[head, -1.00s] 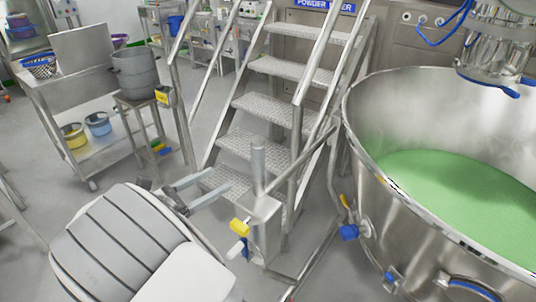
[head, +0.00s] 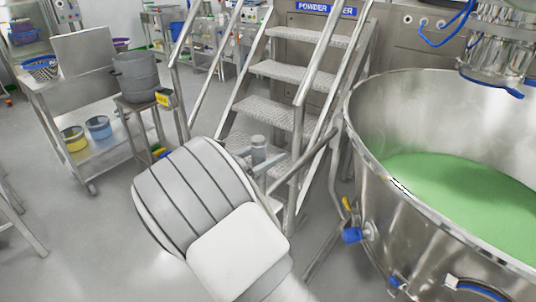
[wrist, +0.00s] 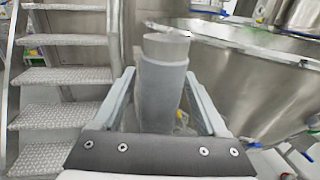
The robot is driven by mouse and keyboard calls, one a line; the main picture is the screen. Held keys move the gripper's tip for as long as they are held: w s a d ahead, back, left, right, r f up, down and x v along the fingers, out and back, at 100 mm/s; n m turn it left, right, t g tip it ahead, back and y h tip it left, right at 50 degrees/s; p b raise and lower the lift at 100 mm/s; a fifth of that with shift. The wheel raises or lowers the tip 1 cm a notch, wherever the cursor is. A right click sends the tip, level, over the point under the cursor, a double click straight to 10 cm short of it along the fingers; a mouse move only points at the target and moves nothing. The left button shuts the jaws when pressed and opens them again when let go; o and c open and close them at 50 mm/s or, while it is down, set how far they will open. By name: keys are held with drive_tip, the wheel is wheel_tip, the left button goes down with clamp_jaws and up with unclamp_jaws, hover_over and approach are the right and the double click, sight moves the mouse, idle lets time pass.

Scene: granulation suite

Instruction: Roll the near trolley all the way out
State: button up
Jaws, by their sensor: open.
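A large steel bowl (head: 372,200) holding green powder stands at the right; its outer wall also shows in the wrist view (wrist: 255,80). An upright grey post (head: 258,146) stands beside it, in front of the steps. I cannot tell whether this post belongs to the bowl's trolley. My gripper (head: 262,163) is open around the post. In the wrist view the post (wrist: 162,95) rises between the two fingers, with no clear contact seen. My arm hides the post's lower part in the head view. Any trolley wheels under the bowl are out of sight.
Metal steps (head: 262,118) with handrails rise just behind the post. A steel cart (head: 108,157) with basins stands at the left, beside a stool (head: 143,103) bearing a grey pot (head: 135,75).

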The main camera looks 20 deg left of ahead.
drive_tip(key=shift+w+d, duration=0.1)
drive_tip(key=shift+w, duration=0.1)
clamp_jaws()
idle(0.3)
idle(1.1)
